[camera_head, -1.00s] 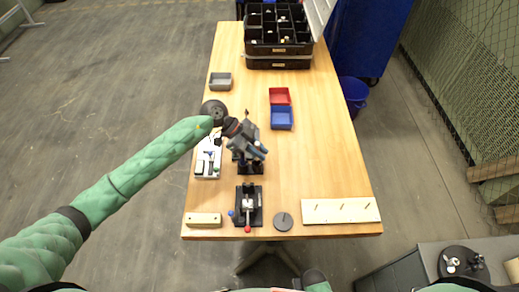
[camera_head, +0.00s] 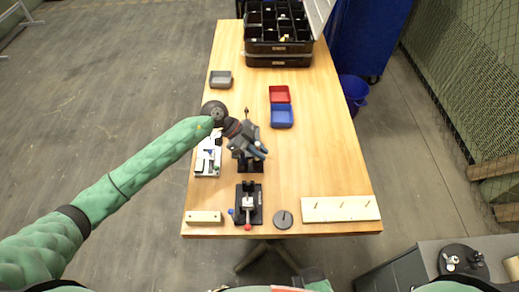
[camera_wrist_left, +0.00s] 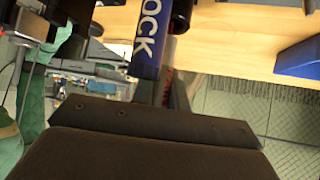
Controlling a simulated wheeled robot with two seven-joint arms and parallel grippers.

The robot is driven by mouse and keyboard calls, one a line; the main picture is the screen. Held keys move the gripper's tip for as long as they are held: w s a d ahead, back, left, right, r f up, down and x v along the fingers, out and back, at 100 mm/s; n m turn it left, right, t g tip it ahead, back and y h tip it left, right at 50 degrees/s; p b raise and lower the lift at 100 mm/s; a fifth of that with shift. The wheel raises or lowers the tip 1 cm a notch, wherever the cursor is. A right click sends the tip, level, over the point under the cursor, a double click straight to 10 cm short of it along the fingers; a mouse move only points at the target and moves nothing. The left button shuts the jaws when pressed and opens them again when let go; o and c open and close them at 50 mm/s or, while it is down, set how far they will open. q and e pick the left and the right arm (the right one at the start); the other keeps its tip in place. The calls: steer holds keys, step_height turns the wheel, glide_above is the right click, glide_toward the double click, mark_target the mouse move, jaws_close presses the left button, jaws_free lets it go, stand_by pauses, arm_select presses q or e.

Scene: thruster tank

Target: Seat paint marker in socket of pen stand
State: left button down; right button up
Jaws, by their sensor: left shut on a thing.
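My left gripper (camera_head: 260,152) is over the left middle of the table, with its blue-tipped end angled down to the right. In the left wrist view a blue piece with white letters "OCK" (camera_wrist_left: 149,40) is at the fingers. A pale cylinder with red print (camera_wrist_left: 166,86) shows behind it between the dark fingers; it looks like the paint marker, and its ends are hidden. A black stand (camera_head: 250,167) is below the gripper and partly covered by it. I cannot tell whether it is the pen stand or whether the marker touches it. My right gripper is not in view.
A black clamp fixture (camera_head: 249,206) with a red knob, a grey disc (camera_head: 283,220), a wooden block (camera_head: 203,218) and a pegged board (camera_head: 340,210) line the near edge. Red (camera_head: 279,95) and blue (camera_head: 282,117) bins stand beyond. The table's right middle is clear.

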arm_select(q)
steer(key=shift+f, duration=0.7)
stand_by(0.3)
steer(key=c, duration=1.3)
jaws_free()
steer(key=shift+f, duration=0.1)
